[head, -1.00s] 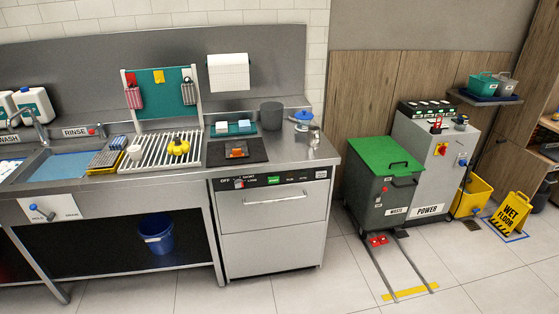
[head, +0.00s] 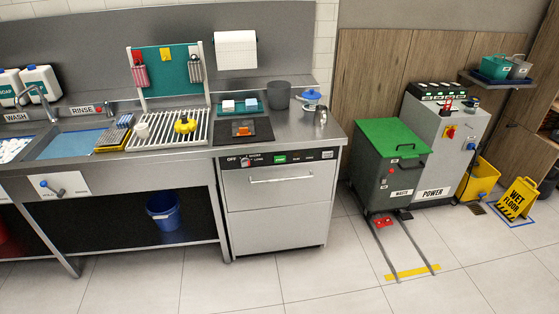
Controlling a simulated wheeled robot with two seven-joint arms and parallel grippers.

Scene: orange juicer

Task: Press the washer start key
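The washer (head: 275,207) is a steel front-loading unit under the counter, with its door shut and a horizontal bar handle (head: 281,179). A dark control strip (head: 305,156) runs along its top edge. A green key (head: 280,159) sits near the strip's middle, with small markings to its right too small to read. To the left are a red-marked selector (head: 244,162) and the word OFF. Neither of my grippers shows in the head view.
The counter holds a drying rack (head: 168,130), a dark mat (head: 243,131) and a grey canister (head: 279,95). A green-lidded waste bin (head: 392,146) and grey power cabinet (head: 443,140) stand to the right. Floor in front of the washer is clear.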

